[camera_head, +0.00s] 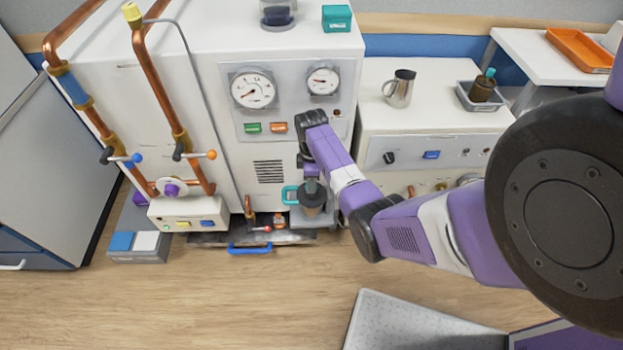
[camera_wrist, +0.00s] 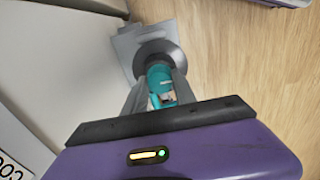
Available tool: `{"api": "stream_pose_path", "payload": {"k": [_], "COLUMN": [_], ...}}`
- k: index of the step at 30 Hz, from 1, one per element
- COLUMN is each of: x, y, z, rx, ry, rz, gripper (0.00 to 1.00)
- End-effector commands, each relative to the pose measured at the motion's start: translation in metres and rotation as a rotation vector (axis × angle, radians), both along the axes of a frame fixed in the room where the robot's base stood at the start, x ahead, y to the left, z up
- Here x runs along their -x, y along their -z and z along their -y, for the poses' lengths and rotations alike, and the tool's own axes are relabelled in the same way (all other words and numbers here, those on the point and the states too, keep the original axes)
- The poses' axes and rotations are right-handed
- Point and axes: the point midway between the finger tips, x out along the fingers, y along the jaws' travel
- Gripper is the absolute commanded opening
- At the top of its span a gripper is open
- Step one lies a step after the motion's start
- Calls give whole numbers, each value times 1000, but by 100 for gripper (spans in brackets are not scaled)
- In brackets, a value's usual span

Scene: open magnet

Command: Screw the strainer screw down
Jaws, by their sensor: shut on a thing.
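The strainer screw is a small teal piece, and it shows between the fingers in the wrist view (camera_wrist: 160,82). My gripper (camera_wrist: 161,92) is shut on it from above, with one finger on each side. In the head view, my gripper (camera_head: 311,184) points down at the front of the white machine. Right below it is a dark grey round body (camera_head: 313,201), which shows as a grey disc in the wrist view (camera_wrist: 158,55). The fingers hide much of the screw, and I cannot tell how deep it sits.
The white machine (camera_head: 210,75) with gauges stands close behind my arm. A teal loop handle (camera_head: 290,195) is just left of the grey body.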

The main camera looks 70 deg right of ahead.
Motion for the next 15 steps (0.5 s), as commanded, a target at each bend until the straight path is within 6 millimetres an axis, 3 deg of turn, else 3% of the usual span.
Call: {"api": "stream_pose_path", "payload": {"k": [15], "x": [-1], "y": [-2], "z": [-2], "rx": [-3], "ry": [487], "rz": [-1], "gripper": [0]}}
